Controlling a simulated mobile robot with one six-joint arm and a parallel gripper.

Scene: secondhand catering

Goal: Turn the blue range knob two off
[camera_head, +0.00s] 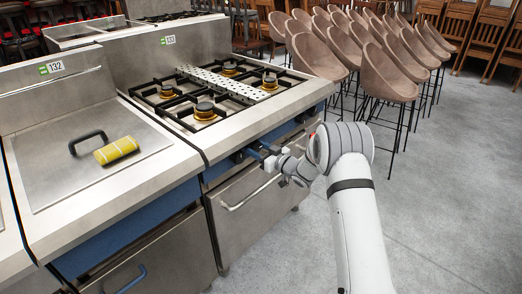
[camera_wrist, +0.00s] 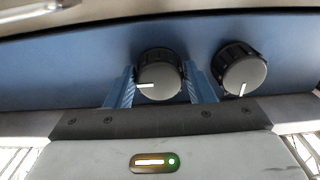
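In the wrist view two black knobs with grey faces sit on the blue front panel (camera_wrist: 70,65) of the range. The left knob (camera_wrist: 160,78) has its white mark pointing left. The right knob (camera_wrist: 240,72) has its mark pointing down. My gripper (camera_wrist: 160,68) has its two blue fingers on either side of the left knob, with what look like narrow gaps, so it appears open around it. In the head view my gripper (camera_head: 264,158) is at the front panel of the four-burner range (camera_head: 217,140); the knobs there are too small or hidden to make out.
An oven door with a bar handle (camera_head: 250,192) lies below the panel. To the left stands a unit marked 132 (camera_head: 30,190), with a yellow striped cloth or sponge (camera_head: 116,151) on its lid. Brown stools (camera_head: 388,75) stand behind right. The floor (camera_head: 450,210) at right is clear.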

